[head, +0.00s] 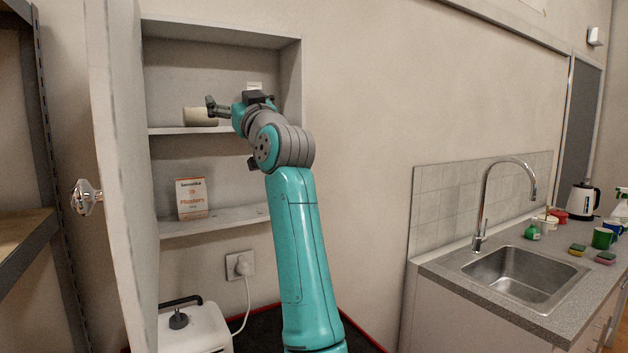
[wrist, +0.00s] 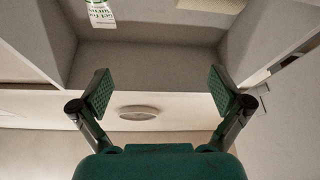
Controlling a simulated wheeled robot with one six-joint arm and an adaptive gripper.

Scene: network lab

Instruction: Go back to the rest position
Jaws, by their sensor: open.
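My gripper (head: 217,106) is at the upper shelf of an open wall cabinet in the head view, with my teal arm reaching up to it. In the wrist view my gripper (wrist: 161,91) has its two fingers wide apart with nothing between them. A pale cylinder (head: 199,117) lies or stands on the upper shelf beside the fingers. From the head view I cannot tell whether they touch it.
The cabinet door (head: 118,180) stands open on the left. A plasters box (head: 191,198) is on the lower shelf (head: 225,217). Below are a white lidded bin (head: 193,332) and a wall socket (head: 239,265) with a plug. A sink counter (head: 440,270) is at right.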

